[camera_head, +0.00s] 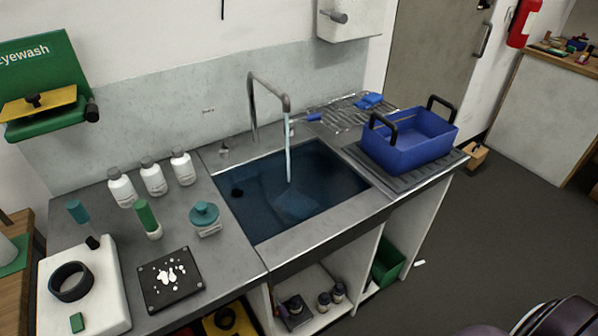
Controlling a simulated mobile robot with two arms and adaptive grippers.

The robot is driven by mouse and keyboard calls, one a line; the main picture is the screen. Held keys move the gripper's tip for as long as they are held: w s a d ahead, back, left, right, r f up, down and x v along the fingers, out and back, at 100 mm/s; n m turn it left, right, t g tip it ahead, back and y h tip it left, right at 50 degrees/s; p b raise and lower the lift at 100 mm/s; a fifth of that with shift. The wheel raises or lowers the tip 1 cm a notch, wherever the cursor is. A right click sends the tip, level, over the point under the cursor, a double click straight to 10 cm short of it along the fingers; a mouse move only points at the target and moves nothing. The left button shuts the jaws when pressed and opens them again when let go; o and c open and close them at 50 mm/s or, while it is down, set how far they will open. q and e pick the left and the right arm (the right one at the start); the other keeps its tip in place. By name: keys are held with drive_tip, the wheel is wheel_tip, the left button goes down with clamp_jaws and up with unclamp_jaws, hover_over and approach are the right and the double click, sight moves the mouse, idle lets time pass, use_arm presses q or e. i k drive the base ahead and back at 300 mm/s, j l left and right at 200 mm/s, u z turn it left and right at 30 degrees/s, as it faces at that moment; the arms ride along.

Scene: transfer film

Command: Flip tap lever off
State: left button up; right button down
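A grey tap (268,87) with a tall bent spout stands at the back edge of the sink (318,226). A stream of water (288,155) runs from its spout into the basin, which holds dark blue water. A small grey fitting (224,150) stands on the deck left of the tap; I cannot tell whether it is the lever. Something pale and submerged shows where the stream lands. Neither of my grippers is in view.
A blue crate with black handles (408,150) stands on the ribbed drainboard right of the sink. White bottles (153,177), a teal-topped item (204,214) and a black plate with white pieces (168,280) stand left. A green eyewash unit (50,120) juts from the wall.

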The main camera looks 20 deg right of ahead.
sight(315, 117)
drive_tip(key=i+l+u, duration=0.2)
drive_tip(key=l, duration=0.65)
drive_tip(key=l+u, duration=0.15)
drive_tip(key=l, duration=0.65)
